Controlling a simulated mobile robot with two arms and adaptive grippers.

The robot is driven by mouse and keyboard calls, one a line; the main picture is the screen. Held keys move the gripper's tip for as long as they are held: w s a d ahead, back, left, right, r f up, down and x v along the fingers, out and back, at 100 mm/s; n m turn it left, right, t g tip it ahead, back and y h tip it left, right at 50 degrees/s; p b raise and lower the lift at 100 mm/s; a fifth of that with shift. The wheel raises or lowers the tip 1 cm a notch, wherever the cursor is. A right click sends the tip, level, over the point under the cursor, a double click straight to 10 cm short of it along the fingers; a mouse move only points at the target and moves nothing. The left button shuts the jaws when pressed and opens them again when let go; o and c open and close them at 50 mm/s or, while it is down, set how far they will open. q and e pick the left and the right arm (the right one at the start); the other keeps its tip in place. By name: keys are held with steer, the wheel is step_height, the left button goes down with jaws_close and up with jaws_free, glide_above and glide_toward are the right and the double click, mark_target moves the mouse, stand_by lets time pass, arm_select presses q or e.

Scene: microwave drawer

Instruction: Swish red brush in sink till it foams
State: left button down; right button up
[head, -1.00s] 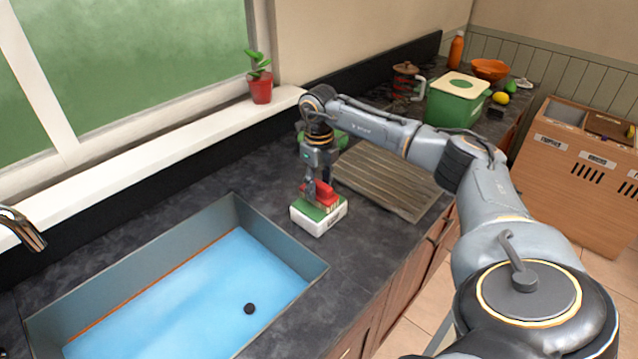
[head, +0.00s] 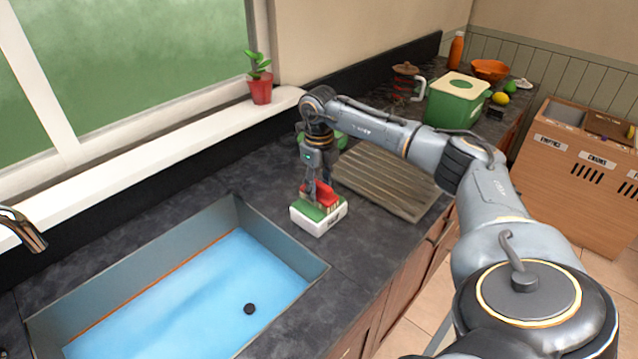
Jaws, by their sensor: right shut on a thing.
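The red brush (head: 325,195) sits at a green and white block-shaped holder (head: 318,222) on the dark counter, right of the sink. My right gripper (head: 318,196) points down over the holder and is shut on the red brush; its fingers partly hide the brush. Whether the brush still touches the holder is hard to tell. The sink (head: 283,254) holds blue water (head: 190,300), with a small dark round plug (head: 249,309) and no foam in view. My left gripper is not in view.
A tap (head: 24,232) reaches over the sink's left side. A ribbed drainboard (head: 385,182) lies right of the holder. A potted plant (head: 261,88) stands on the sill. A green bin (head: 456,101) and an orange bowl (head: 490,69) stand farther back.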

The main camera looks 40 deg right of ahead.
mark_target(318, 183)
steer(key=shift+r+p, duration=2.7)
steer(key=shift+r, duration=0.8)
steer(key=shift+a+f+n, duration=0.15)
steer(key=shift+a+n, duration=0.25)
steer(key=shift+a, duration=0.05)
steer(key=s+a+f+n+b, duration=0.1)
steer(key=s+a+n+b, duration=0.1)
steer(key=a+n, duration=0.55)
steer(key=s+a+f+n+b, duration=0.2)
steer(key=a+n, duration=0.5)
steer(key=n, duration=0.1)
steer(key=s+a+n+b, duration=0.1)
steer(key=s+a+n, duration=0.2)
steer(key=n, duration=0.3)
steer(key=s+a+f+n+b, duration=0.1)
steer(key=s+a+n, duration=0.3)
steer(key=s+n, duration=0.1)
steer(key=s+a+f+n+b, duration=0.1)
steer(key=s+a+n, duration=0.3)
steer(key=n, duration=0.3)
steer(key=shift+s+a+n, duration=0.1)
steer(key=shift+a+n, duration=0.1)
steer(key=shift+n, duration=0.15)
